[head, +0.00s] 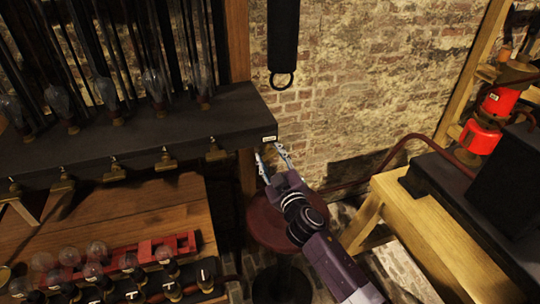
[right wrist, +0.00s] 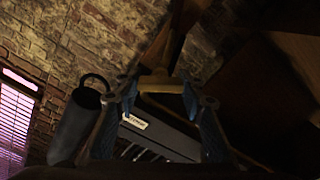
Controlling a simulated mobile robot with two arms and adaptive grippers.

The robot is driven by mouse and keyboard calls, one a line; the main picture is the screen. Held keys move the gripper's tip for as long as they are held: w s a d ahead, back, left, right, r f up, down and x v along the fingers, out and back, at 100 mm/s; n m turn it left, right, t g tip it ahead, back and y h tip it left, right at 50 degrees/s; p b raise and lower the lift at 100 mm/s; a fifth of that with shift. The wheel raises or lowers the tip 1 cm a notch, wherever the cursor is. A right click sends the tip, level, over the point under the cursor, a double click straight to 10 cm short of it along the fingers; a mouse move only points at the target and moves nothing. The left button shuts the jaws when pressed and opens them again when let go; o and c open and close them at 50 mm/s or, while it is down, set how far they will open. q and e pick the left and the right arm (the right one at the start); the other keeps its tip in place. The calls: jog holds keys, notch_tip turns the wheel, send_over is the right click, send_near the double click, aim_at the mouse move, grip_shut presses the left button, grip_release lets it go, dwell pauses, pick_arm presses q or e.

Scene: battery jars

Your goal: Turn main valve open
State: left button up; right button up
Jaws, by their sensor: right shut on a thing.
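My right gripper (head: 272,160) is at the right end of a dark shelf, below a small white label (head: 268,138). In the right wrist view, a brass T-shaped valve handle (right wrist: 160,82) sits between its fingertips (right wrist: 160,98), and the gripper is shut on it. In the head view that handle is hidden or too small to make out at the gripper. Several other brass valves, such as this one (head: 165,160), line the shelf's front edge to the left. The label's text is not readable. My left gripper is not in view.
The dark shelf (head: 140,135) carries several glass bulbs. Below it is a wooden bench (head: 140,215) with a red rack (head: 160,247). A round red stool (head: 268,228) stands under my right arm.

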jog(key=shift+n, duration=0.3)
jog(key=o, duration=1.2)
jog(key=shift+s, duration=0.15)
jog(key=v, duration=1.1)
jog(key=shift+s+d, duration=0.15)
jog(key=shift+s, duration=0.2)
